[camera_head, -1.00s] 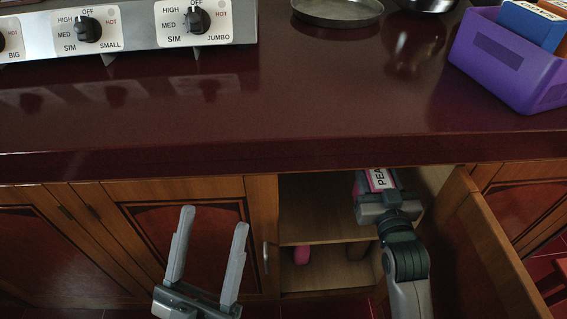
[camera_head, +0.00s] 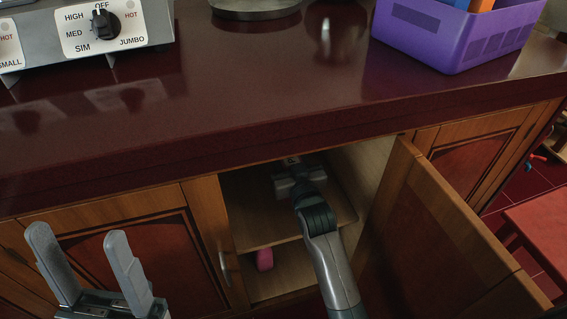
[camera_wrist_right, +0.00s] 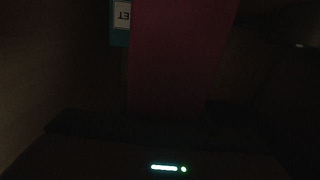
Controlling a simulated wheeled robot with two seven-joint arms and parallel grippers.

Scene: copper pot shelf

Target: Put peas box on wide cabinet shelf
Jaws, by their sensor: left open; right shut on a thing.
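My right gripper (camera_head: 294,172) reaches inside the open cabinet, above its upper shelf (camera_head: 255,226). It is shut on the peas box, which shows as a dark red-pink box (camera_wrist_right: 178,55) in the right wrist view. In the head view the box is nearly all hidden by the gripper. I cannot tell whether the box touches the shelf. My left gripper (camera_head: 78,238) is open and empty, in front of the closed cabinet door at the left.
The open door (camera_head: 450,225) stands to the right of my right arm. A pink item (camera_head: 265,259) is in the lower compartment. A teal labelled item (camera_wrist_right: 121,22) is beside the held box. The counter (camera_head: 250,100) overhangs the opening and bears a purple bin (camera_head: 450,38).

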